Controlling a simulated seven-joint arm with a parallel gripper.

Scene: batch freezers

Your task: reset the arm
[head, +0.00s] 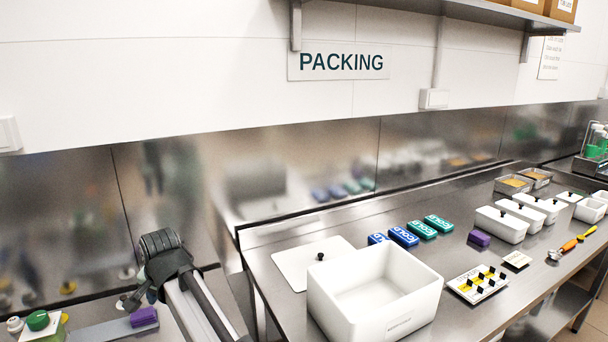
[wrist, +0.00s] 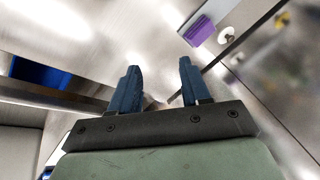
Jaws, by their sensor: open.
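My gripper (wrist: 158,88) shows in the wrist view with two blue fingers spread apart and nothing between them. Beyond the fingers are bare metal surfaces and a gap between them. In the head view my arm rises from the bottom at the left of the packing table (head: 262,262); the fingers cannot be made out there. A purple block (wrist: 199,31) lies beyond and to the right of the fingers in the wrist view. A purple block also shows beside my arm in the head view (head: 144,316).
A white open box (head: 330,300) stands at the table's near left, beside a white lid (head: 296,262). A shelf (head: 470,12) overhangs the back.

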